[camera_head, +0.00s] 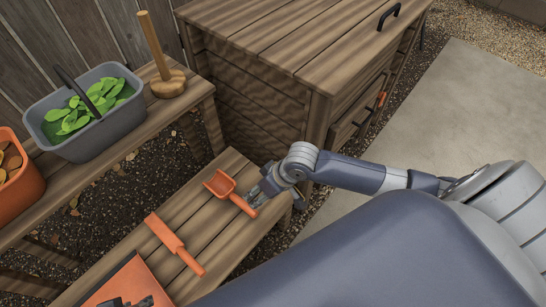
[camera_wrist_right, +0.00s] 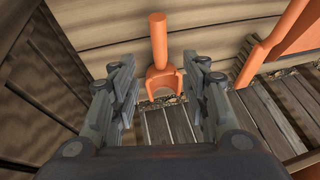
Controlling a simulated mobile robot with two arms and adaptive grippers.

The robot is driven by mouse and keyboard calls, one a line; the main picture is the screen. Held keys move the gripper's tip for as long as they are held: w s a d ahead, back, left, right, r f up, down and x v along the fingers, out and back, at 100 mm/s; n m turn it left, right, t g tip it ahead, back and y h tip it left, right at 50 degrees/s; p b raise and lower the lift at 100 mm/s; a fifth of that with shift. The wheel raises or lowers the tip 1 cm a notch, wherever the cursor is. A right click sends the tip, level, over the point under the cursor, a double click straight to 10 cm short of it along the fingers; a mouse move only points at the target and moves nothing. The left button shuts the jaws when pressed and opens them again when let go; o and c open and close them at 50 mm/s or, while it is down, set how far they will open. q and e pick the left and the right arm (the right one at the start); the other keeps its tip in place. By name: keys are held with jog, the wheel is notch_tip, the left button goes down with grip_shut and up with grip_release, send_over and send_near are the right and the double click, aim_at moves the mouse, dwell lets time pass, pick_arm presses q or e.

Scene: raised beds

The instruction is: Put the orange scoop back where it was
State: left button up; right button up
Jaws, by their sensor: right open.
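My right gripper (camera_head: 259,193) is open, close beside the handle end. In the right wrist view, the scoop (camera_wrist_right: 159,42) appears in the gap between the spread fingers (camera_wrist_right: 162,95), beyond the tips. Nothing is clamped, and I cannot tell whether a finger touches the handle. A dark shape at the bottom edge of the head view looks like part of my left gripper (camera_head: 128,302); its jaws are mostly cut off.
An orange brush (camera_head: 168,238) and an orange dustpan (camera_head: 122,283) lie on the same bench. A higher bench holds a grey basket of leaves (camera_head: 85,142), a wooden mallet-like tool (camera_head: 168,82) and an orange pot (camera_head: 17,190). A wooden cabinet (camera_head: 262,95) stands behind.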

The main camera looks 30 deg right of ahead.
jog(key=s+a+r, duration=0.3)
jog(key=s+a, duration=0.1)
jog(key=s, duration=0.2)
jog(key=s+d+r+m+h, duration=0.1)
jog(key=s+d+r+h, duration=0.1)
jog(key=s+d, duration=0.5)
jog(key=shift+s+d+r+h, duration=0.35)
jog(key=shift+s+h, duration=0.35)
jog(key=shift+s, duration=0.25)
